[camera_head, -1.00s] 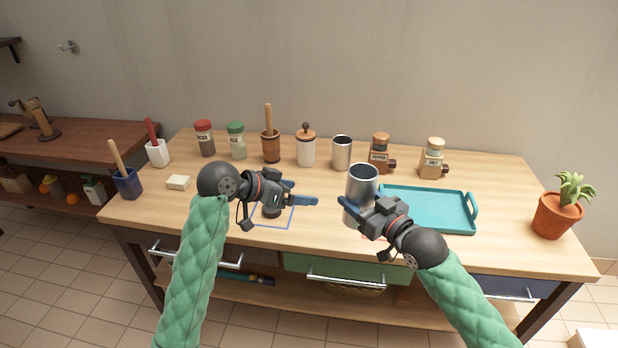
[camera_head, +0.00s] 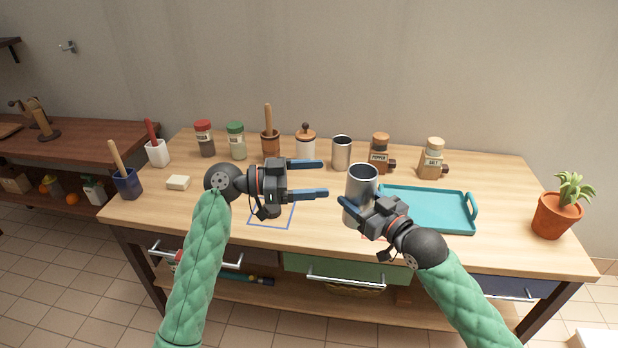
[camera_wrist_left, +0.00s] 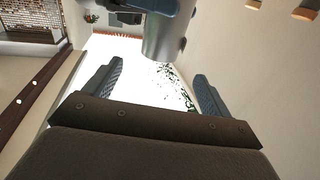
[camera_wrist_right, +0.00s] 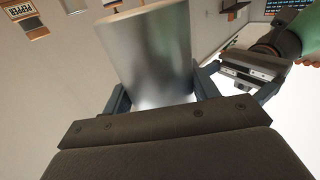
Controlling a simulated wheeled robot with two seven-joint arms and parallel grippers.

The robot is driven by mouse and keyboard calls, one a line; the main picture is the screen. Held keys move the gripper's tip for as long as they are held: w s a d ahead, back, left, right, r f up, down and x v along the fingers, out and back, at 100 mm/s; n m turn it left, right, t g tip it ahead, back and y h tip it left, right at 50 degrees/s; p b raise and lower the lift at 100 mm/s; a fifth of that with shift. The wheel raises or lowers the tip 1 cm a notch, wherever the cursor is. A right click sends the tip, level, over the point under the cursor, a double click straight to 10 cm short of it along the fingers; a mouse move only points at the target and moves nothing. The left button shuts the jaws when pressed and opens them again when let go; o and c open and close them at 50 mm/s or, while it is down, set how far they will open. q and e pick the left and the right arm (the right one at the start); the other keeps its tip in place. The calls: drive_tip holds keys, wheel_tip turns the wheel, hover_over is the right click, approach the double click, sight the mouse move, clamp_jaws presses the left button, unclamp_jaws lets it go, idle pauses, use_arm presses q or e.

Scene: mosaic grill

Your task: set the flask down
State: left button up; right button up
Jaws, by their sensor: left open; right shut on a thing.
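The flask appears to be the steel cylinder (camera_head: 361,184) at the front middle of the table in the head view. My right gripper (camera_head: 356,214) is shut on its lower part. In the right wrist view the steel cylinder (camera_wrist_right: 150,55) fills the space between the fingers. I cannot tell whether its base touches the table. My left gripper (camera_head: 325,178) is open and empty, to the left of the cylinder and apart from it. In the left wrist view the steel cylinder (camera_wrist_left: 165,38) shows beyond the open fingers (camera_wrist_left: 160,80).
A second steel cup (camera_head: 342,153) stands behind. A teal tray (camera_head: 428,226) lies to the right. A blue outlined square (camera_head: 272,225) is marked under my left gripper. Pepper (camera_head: 380,154) and salt (camera_head: 432,159) mills stand at the back. The left front tabletop is mostly clear.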

sight(363, 175)
use_arm(q)
drive_tip(key=d, duration=0.3)
drive_tip(key=w+d, duration=0.1)
drive_tip(key=d, duration=0.3)
drive_tip(key=w+d, duration=0.1)
drive_tip(key=d, duration=0.3)
drive_tip(key=shift+d, duration=0.1)
drive_tip(key=shift+s, duration=0.1)
drive_tip(key=c, duration=1.3)
use_arm(e)
drive_tip(key=o, duration=0.8)
use_arm(q)
drive_tip(key=shift+c, duration=0.3)
use_arm(e)
drive_tip(key=o, duration=0.6)
